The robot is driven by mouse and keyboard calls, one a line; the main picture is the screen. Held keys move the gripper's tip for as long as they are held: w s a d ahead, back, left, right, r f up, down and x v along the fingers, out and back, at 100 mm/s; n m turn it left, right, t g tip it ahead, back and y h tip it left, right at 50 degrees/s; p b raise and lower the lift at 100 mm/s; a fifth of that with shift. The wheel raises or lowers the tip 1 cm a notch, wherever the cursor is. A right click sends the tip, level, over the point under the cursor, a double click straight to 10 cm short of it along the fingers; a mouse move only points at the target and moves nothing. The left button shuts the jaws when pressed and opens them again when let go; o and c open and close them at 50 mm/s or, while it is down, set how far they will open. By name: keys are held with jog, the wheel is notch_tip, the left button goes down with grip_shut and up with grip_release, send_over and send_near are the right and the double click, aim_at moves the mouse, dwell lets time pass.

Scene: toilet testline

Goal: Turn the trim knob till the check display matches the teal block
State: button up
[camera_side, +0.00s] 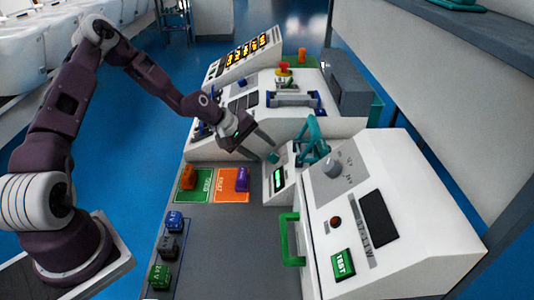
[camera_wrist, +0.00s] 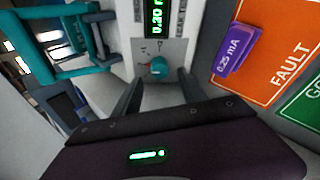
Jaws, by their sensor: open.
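The trim knob is a small teal knob (camera_wrist: 158,66) on a pale panel below the check display (camera_wrist: 156,18), which shows green digits that look like 0.20 and a cut-off unit. In the side view the knob (camera_side: 272,157) sits beside the display (camera_side: 279,179), too small to read. My gripper (camera_side: 265,148) is open at the knob; in the wrist view its fingers (camera_wrist: 159,80) are apart, with the knob ahead between them. I cannot tell if they touch it. No block looks clearly teal; a green block (camera_side: 160,276) lies at the front left, its label unclear.
A purple block (camera_wrist: 236,46) marked 0.25 mA lies on the orange FAULT mat (camera_wrist: 268,78). Blue (camera_side: 174,221) and dark (camera_side: 167,246) blocks line the left edge. A teal clamp (camera_side: 313,140) stands close right of my gripper.

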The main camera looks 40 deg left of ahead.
aim_at(270, 155)
jog(key=x, duration=0.3)
jog(key=shift+d+f, duration=0.1)
jog(key=shift+f, duration=0.05)
grip_shut()
jog(key=m+t, duration=0.1)
jog(key=m, duration=0.3)
jog(key=shift+m+t+h, duration=0.3)
jog(key=shift+m+h, duration=0.4)
jog(key=shift+m, duration=1.6)
grip_release()
